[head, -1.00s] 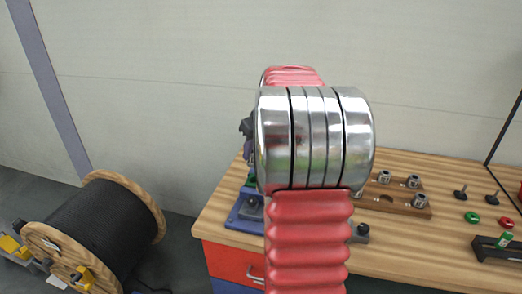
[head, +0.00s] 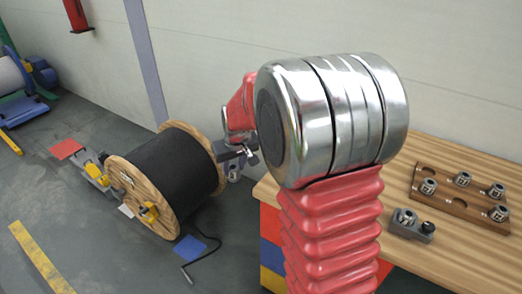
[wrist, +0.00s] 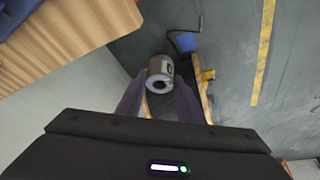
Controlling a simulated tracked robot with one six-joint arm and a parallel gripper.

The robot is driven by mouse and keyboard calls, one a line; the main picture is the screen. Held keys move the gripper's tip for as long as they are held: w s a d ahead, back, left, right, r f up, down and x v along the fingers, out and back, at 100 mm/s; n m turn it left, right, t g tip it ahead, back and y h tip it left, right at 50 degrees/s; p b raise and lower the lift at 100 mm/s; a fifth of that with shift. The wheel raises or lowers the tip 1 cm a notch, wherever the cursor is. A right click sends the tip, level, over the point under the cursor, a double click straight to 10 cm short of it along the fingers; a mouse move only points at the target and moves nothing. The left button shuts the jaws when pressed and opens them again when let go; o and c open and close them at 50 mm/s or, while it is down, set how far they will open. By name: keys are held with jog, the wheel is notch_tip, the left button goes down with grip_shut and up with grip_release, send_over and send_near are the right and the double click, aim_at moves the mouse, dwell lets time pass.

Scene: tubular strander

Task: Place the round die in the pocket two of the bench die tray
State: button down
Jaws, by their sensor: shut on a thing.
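My gripper (wrist: 161,84) is shut on the round die (wrist: 158,68), a short pale metal cylinder with a dark hole, in the wrist view. In the head view my gripper (head: 236,153) shows partly behind my arm, left of the bench's end and in front of the cable reel; the die cannot be made out clearly there. The bench die tray (head: 455,206) is a brown wooden block on the bench, right of my arm. Several metal dies sit in its pockets. A back-left pocket looks empty. Pocket numbers cannot be read.
A grey fixture (head: 410,226) with a round metal piece stands on the bench (head: 450,262) in front of the tray. A large wooden reel (head: 165,172) of black cable stands on the floor to the left. My arm hides the bench's left part.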

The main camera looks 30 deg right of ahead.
jog(key=s+a+f, duration=0.1)
jog(key=a+f, duration=0.2)
jog(key=a, duration=0.8)
jog(key=shift+a+f+n+y, duration=0.2)
jog(key=shift+f+n+y, duration=0.1)
jog(key=shift+f+n, duration=0.1)
jog(key=shift+s, duration=0.15)
